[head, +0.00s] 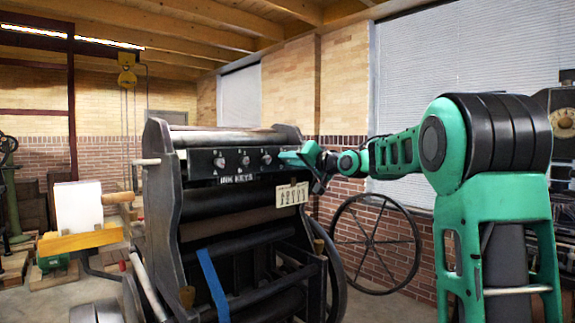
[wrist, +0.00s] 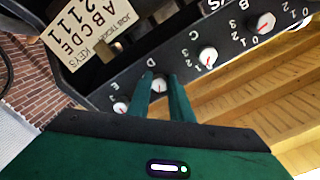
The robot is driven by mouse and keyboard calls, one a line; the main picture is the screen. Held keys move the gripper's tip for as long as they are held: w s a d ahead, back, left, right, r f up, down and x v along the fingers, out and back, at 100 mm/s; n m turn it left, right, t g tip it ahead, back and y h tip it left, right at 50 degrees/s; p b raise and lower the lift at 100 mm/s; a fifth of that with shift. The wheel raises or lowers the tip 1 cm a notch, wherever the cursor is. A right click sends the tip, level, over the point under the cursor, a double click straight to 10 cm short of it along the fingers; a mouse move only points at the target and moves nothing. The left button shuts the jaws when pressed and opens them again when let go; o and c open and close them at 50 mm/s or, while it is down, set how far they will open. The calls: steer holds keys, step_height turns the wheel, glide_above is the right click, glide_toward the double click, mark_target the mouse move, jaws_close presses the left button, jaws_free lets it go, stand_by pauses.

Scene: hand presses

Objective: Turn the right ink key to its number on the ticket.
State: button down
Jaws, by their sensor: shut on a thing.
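The black ink key panel (head: 203,163) runs across the top of the press and carries a row of white-and-red knobs. In the wrist view, my gripper (wrist: 164,80) is shut on the ink key D (wrist: 158,85), one finger on each side of it. The fingers hide part of that key, so its pointer setting cannot be read. Key E (wrist: 121,108) is on its left, and key C (wrist: 207,57) and key B (wrist: 265,23) are on its right.
The black press (head: 165,215) stands below the panel, with a blue strip (head: 212,285) hanging on its front. A large spoked wheel (head: 375,243) is on the right by the brick wall. A wooden stand with a white block (head: 78,208) is at the left.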

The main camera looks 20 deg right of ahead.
steer(key=shift+d+f+m, duration=0.1)
steer(key=shift+m, duration=0.5)
steer(key=c, duration=1.6)
jaws_free()
steer(key=v, duration=1)
steer(key=shift+s+d, duration=0.1)
steer(key=shift+s, duration=0.2)
